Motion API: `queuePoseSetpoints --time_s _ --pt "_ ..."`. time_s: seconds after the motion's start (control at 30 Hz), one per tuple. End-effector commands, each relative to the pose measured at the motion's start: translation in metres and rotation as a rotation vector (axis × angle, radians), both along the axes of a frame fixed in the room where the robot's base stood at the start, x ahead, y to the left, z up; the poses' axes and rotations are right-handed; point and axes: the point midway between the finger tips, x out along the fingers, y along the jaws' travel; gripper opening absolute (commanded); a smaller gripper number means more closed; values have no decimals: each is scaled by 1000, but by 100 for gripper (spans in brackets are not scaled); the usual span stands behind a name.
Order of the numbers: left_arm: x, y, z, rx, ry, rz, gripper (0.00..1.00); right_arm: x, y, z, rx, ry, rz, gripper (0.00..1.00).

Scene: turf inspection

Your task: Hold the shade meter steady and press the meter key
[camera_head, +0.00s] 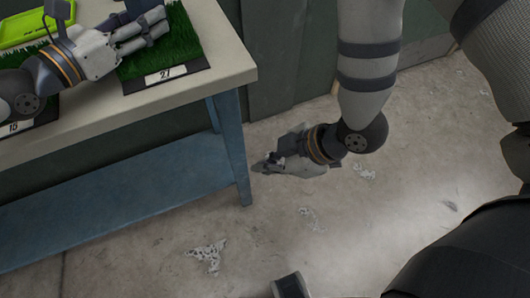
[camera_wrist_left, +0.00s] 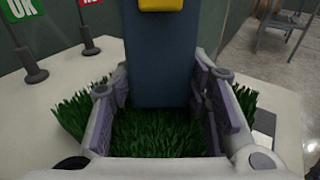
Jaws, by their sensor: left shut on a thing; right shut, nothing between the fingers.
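The shade meter (camera_wrist_left: 160,60) is a dark blue upright block in the left wrist view, with a yellow patch (camera_wrist_left: 161,4) at the top edge. I cannot tell whether this patch is the meter key. My left gripper (camera_head: 150,26) is shut on the meter above the turf tray marked 27 (camera_head: 165,75). Its fingers press the block from both sides. In the head view the meter is mostly cut off or hidden by the gripper. My right gripper (camera_head: 266,164) is shut and empty, low beside the bench, well apart from the meter.
The bench top (camera_head: 225,65) has a blue lower shelf (camera_head: 130,195). A bright green tray (camera_head: 22,30) lies at the far left. A green sign (camera_wrist_left: 22,9) and a red sign (camera_wrist_left: 86,10) stand on posts. The floor right of the bench is open.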

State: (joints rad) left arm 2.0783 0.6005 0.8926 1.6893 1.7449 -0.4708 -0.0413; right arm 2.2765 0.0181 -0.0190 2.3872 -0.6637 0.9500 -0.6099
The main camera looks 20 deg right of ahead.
Motion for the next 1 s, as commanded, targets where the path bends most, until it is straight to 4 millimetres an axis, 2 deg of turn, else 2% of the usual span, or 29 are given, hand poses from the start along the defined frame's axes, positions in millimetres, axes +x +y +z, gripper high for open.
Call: queuePoseSetpoints --time_s 0.03,0.07,0.13,0.17,0.43,0.53,0.8,1.0 --pt "0 0 0 0 0 0 28 0 0 0 0 0 0 0" --pt "0 0 0 0 0 0 48 0 0 0 0 0 0 0" --pt "0 0 0 -1 -1 0 63 0 0 0 0 0 0 0" --pt "0 0 0 -1 -1 0 66 0 0 0 0 0 0 0" --pt "0 1 1 0 -1 0 66 0 0 0 0 0 0 0" --pt "-5 9 2 0 -2 2 66 0 0 0 0 0 0 0" --pt "-44 67 9 -2 -2 5 66 0 0 0 0 0 0 0" --pt "-64 95 13 -1 -2 2 66 0 0 0 0 0 0 0"
